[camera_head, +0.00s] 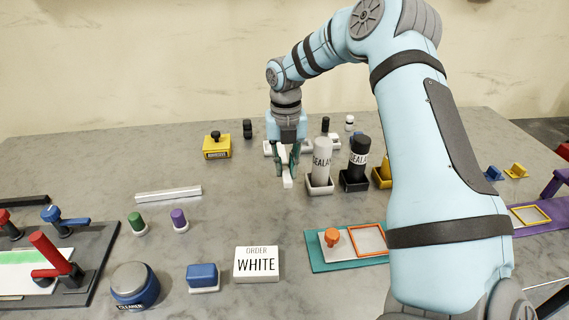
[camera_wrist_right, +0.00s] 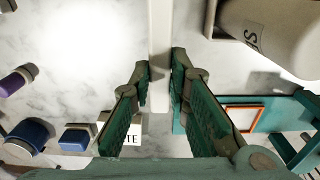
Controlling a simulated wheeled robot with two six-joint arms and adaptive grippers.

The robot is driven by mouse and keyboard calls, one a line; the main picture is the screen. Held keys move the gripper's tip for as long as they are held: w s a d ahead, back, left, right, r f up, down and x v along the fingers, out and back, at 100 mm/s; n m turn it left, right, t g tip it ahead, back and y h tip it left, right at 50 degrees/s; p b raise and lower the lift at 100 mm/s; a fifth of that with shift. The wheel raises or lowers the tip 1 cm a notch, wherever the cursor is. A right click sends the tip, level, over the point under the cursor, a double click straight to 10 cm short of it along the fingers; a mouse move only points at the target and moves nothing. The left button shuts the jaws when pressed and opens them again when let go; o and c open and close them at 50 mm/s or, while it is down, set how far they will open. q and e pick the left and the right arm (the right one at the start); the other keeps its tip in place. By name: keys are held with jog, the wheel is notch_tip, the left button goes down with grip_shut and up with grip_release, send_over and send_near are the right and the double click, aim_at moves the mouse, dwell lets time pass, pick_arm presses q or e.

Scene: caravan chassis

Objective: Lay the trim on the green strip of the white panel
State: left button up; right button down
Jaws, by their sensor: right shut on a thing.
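My right gripper (camera_head: 286,164) is at the middle back of the table, pointing down. It is shut on a white trim bar (camera_head: 287,182). In the right wrist view the trim (camera_wrist_right: 160,35) runs between the fingertips (camera_wrist_right: 160,78) and out of the top of the picture. I cannot tell whether it touches the table. The white panel (camera_head: 12,281) with its green strip (camera_head: 22,258) lies in a dark fixture at the left edge of the head view, partly cut off. A red clamp (camera_head: 48,254) reaches over its right end. My left gripper is not in view.
A pale bar (camera_head: 168,193) lies left of centre. Sealant tubes (camera_head: 321,160) stand close right of the gripper. An order sign reading WHITE (camera_head: 256,263), a blue block (camera_head: 202,276) and a cleaner pot (camera_head: 134,284) stand in front. Green (camera_head: 137,223) and purple (camera_head: 179,220) pegs stand near the fixture.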

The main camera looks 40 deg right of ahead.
aim_at(285, 202)
notch_tip(285, 202, down, 9)
jog(key=b, duration=0.7)
jog(key=shift+f, duration=0.1)
jog(key=c, duration=1.5)
grip_release()
jog(key=shift+c, duration=0.2)
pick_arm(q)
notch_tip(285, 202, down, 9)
